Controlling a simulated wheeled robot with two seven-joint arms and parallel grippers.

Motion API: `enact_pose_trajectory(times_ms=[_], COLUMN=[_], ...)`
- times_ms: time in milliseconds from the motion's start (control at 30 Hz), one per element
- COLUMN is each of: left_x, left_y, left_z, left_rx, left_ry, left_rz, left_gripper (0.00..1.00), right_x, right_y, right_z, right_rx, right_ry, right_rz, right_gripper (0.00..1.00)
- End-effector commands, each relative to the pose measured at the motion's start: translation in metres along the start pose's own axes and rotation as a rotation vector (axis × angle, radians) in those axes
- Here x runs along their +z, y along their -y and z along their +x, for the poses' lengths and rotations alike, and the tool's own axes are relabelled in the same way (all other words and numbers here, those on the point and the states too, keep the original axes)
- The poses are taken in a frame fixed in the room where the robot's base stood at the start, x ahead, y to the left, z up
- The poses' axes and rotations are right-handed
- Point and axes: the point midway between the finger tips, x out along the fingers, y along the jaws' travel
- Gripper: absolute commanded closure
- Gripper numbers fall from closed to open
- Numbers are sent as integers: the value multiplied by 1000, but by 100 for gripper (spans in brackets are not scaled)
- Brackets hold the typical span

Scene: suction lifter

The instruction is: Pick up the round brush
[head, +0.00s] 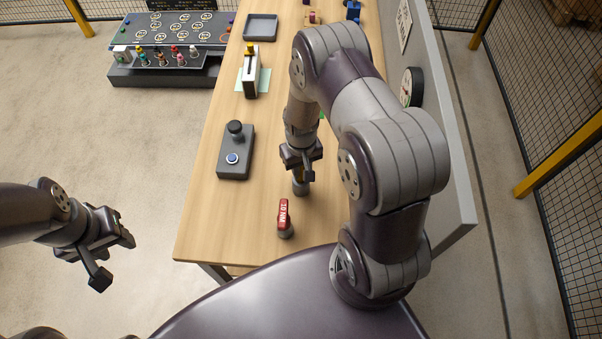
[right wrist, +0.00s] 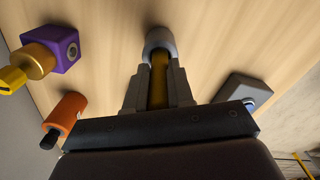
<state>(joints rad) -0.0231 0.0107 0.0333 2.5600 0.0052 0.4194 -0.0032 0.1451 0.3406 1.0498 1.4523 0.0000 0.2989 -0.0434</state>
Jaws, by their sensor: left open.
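The round brush shows in the right wrist view as a yellow-brown shaft (right wrist: 158,82) with a grey round end (right wrist: 159,43). My right gripper (right wrist: 159,85) has its fingers close on both sides of the shaft, with the grey end beyond the fingertips. In the head view my right gripper (head: 302,160) is over the table, with the grey end (head: 299,187) below it. I cannot tell whether that end touches the wood. My left gripper (head: 105,250) is open and empty, off the table's left side.
A red-labelled tool (head: 284,216) stands on the table near its front edge. A grey box with a blue button (head: 235,165) is to the left. The right wrist view shows a purple block (right wrist: 52,47) and an orange cylinder (right wrist: 66,112). A wall panel (head: 452,130) bounds the right.

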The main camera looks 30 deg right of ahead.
Motion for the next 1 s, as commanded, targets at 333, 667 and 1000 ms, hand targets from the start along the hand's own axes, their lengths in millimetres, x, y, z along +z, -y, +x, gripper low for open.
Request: enact_pose_trajectory(times_ms=[333,667,1000], left_x=[1,3,3], left_y=[0,0,0], left_z=[6,22,22], left_rx=[0,0,0], left_ry=[0,0,0], left_rz=[0,0,0], left_gripper=[57,57,57], right_x=[-2,-1,0], right_y=[0,0,0], right_z=[-17,-90,-101], right_rx=[0,0,0], right_ry=[-5,-4,0], right_rz=[0,0,0], right_gripper=[100,100,100])
